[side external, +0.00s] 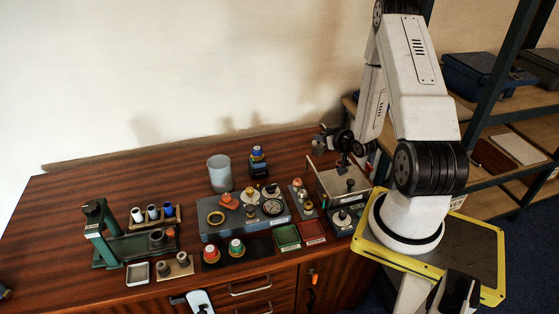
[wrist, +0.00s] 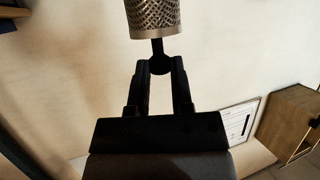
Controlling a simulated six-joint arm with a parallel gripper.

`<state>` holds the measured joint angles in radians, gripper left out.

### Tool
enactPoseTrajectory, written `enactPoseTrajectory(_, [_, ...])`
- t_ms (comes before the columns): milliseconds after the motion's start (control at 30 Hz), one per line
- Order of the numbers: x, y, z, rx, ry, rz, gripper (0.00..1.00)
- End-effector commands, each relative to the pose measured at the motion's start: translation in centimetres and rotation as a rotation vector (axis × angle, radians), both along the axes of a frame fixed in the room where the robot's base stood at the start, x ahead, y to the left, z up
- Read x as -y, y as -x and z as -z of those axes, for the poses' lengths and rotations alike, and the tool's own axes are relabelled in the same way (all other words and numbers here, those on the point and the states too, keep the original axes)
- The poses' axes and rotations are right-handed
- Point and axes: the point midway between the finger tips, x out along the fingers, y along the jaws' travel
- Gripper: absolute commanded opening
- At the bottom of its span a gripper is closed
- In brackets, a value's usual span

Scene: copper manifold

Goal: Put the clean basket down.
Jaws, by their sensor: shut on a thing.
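My gripper (wrist: 160,68) is shut on the dark round knob and short stem of the basket (wrist: 154,18) in the wrist view. The basket is a metal mesh cylinder with a plain rim band, cut off by the top edge of that view. Pale wall fills the background behind it. In the side external view, my dark wrist end (side external: 345,140) is at the back right of the table (side external: 80,210), by an open pale tank (side external: 322,178). The basket is too small and cluttered there to make out surely.
A grey-blue fixture block (side external: 235,228) with fittings stands mid-table, with a pale cup (side external: 219,173) behind it. Green (side external: 287,237) and red (side external: 311,233) trays lie at the front. A green press (side external: 105,235) stands left. The back left of the table is clear.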

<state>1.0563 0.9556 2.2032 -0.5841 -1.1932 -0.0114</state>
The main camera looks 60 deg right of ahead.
Motion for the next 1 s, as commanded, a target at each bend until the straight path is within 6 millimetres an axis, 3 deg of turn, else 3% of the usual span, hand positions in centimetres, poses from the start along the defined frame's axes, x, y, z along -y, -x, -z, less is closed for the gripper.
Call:
enactPoseTrajectory(267, [-4.0,0.1,1.0,-0.001,-0.004,-0.167,0.0])
enactPoseTrajectory(667, [-13.6,1.7,2.2,0.0,-0.004,-0.58,0.0])
enactPoseTrajectory(1000, [-22.3,5.0,1.8,0.0,-0.003,-0.964,0.0])
